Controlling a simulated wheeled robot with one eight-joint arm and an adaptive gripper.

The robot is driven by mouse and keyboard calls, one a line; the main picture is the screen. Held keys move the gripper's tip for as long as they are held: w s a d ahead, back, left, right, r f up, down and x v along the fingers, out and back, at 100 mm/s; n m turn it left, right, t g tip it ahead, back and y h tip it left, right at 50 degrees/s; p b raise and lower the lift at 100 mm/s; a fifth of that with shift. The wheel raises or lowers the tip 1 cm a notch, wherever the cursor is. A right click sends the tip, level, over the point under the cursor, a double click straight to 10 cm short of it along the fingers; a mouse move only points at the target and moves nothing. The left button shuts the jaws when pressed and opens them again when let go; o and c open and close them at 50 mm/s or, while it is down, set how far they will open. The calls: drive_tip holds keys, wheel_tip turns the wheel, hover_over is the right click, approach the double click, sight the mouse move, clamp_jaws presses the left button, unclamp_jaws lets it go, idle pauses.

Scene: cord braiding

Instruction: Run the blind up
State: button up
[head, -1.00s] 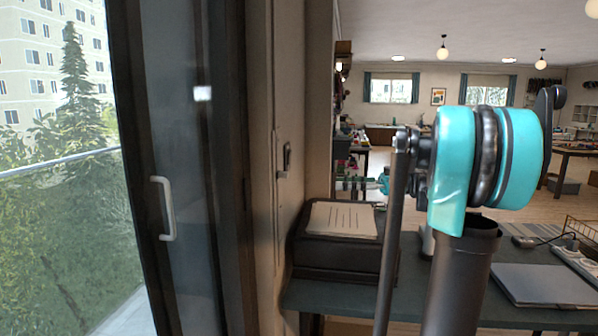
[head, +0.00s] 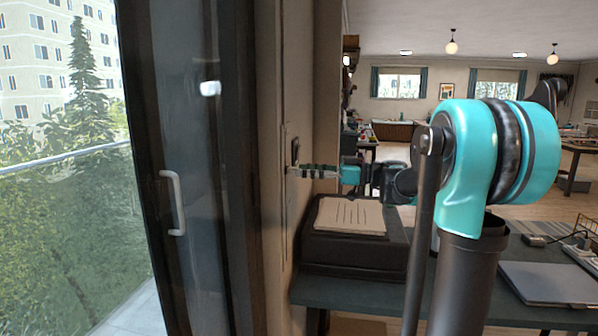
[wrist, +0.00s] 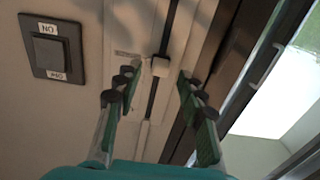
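No window blind can be made out for sure. In the wrist view a small pale knob (wrist: 160,66) sits on a dark vertical strip (wrist: 151,98) on the pale wall, with a faint label beside it. My gripper (wrist: 160,80) is open, one finger on each side of the knob; I cannot tell whether they touch it. A dark rocker switch (wrist: 52,50) with ON and OFF labels is to the left. In the head view my gripper (head: 297,171) is at the wall, just below a dark wall fitting (head: 295,150).
A glass door with a pale handle (head: 174,203) and dark frame stands at left, close to the wall. Below my arm, a dark box (head: 350,250) with a paper on top sits on a desk (head: 380,296). A laptop (head: 548,284) lies at right.

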sight(291, 170)
drive_tip(key=shift+w+a, duration=0.25)
drive_tip(key=shift+a, duration=0.95)
drive_tip(key=shift+c, duration=0.4)
clamp_jaws()
